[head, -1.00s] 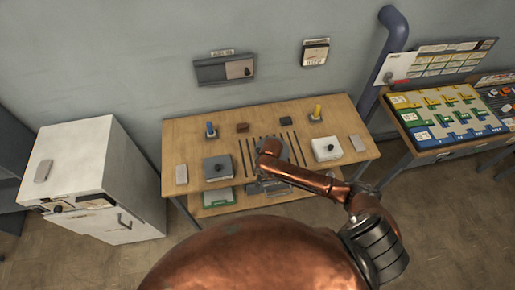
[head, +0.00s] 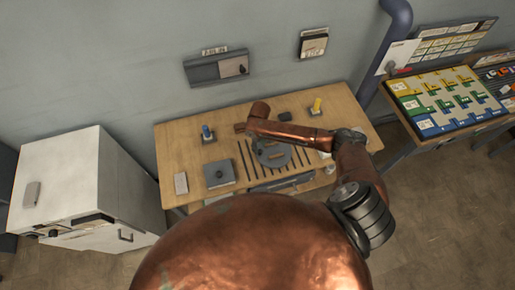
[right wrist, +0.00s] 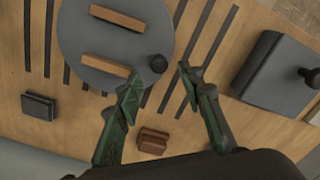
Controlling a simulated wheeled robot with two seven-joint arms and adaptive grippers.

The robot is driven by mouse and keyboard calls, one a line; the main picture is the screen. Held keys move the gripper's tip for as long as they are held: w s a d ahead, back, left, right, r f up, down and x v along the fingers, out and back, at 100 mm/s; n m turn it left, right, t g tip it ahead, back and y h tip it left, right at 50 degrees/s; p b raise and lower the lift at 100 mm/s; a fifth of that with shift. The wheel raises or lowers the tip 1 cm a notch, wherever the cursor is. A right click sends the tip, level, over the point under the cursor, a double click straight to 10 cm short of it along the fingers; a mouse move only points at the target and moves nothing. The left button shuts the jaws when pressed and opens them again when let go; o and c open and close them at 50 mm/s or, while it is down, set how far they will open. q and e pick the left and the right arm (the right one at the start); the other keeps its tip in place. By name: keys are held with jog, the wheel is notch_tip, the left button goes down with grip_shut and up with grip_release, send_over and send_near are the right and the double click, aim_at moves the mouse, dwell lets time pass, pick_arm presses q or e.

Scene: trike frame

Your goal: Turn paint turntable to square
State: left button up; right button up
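The paint turntable (head: 275,157) is a grey disc near the middle of the wooden table, partly covered by my right arm in the head view. In the right wrist view, the disc (right wrist: 115,47) carries two brown bars, side by side and slanted in the picture, and a black knob (right wrist: 158,63) at its rim. My right gripper (right wrist: 160,71) is open with its green fingers spread, and the knob appears between the fingertips. I cannot tell whether either finger touches it. The gripper itself is hard to make out under my arm in the head view. My left gripper is out of view.
Dark strips lie around the turntable. A grey box with a knob (right wrist: 285,75), a brown block (right wrist: 152,141) and a black block (right wrist: 39,106) lie nearby. Blue (head: 207,133) and yellow (head: 316,106) upright pieces stand on the table (head: 180,145). A white cabinet (head: 75,185) stands left.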

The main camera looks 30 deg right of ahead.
aim_at(259, 150)
notch_tip(259, 150, down, 4)
jog(key=shift+f, duration=0.65)
jog(key=shift+s, duration=0.1)
jog(key=c, duration=0.7)
grip_shut()
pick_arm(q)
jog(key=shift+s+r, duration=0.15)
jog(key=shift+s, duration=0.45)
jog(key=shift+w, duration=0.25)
